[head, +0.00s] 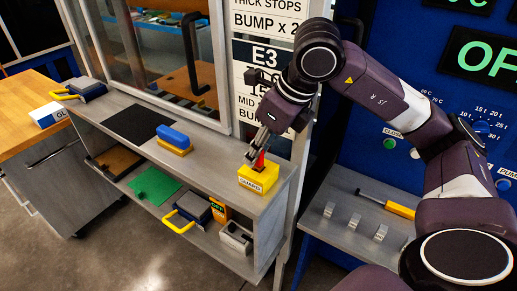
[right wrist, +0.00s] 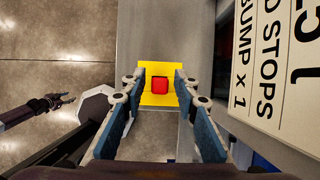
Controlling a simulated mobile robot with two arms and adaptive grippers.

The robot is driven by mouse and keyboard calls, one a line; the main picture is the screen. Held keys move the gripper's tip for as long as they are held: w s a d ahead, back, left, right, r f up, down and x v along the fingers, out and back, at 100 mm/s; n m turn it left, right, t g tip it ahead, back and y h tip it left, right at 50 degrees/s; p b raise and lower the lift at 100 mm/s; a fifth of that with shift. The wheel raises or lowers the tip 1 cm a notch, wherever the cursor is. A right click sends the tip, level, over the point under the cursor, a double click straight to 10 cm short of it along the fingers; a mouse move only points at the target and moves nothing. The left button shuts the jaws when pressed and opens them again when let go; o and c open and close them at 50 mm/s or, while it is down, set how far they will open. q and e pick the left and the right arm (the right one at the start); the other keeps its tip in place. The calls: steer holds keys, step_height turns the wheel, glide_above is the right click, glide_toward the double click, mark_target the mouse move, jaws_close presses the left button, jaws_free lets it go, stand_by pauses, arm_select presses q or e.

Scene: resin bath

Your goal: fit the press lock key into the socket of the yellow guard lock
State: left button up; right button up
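The yellow guard lock (head: 262,184), labelled GUARD, stands near the right end of the grey bench top. A red piece, apparently the press lock key (head: 260,160), stands up from the lock's top; in the right wrist view the key (right wrist: 160,85) is a red square in the middle of the yellow lock (right wrist: 160,99). Whether it is fully seated I cannot tell. My right gripper (head: 254,158) is just above the lock. Its fingers (right wrist: 160,88) are apart on both sides of the key, with gaps. My left gripper (right wrist: 62,100) is small, far left in the wrist view, away from the lock.
A blue-and-yellow block (head: 174,138) and a dark mat (head: 139,123) are left along the bench. A shelf below holds a green plate (head: 153,186) and a yellow-handled box (head: 187,213). A blue control panel (head: 400,100) stands right, behind my right arm.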

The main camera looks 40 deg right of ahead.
steer(key=shift+r, duration=0.1)
steer(key=v, duration=1.2)
step_height(320, 180, up, 12)
steer(key=p, duration=1.2)
stand_by(0.3)
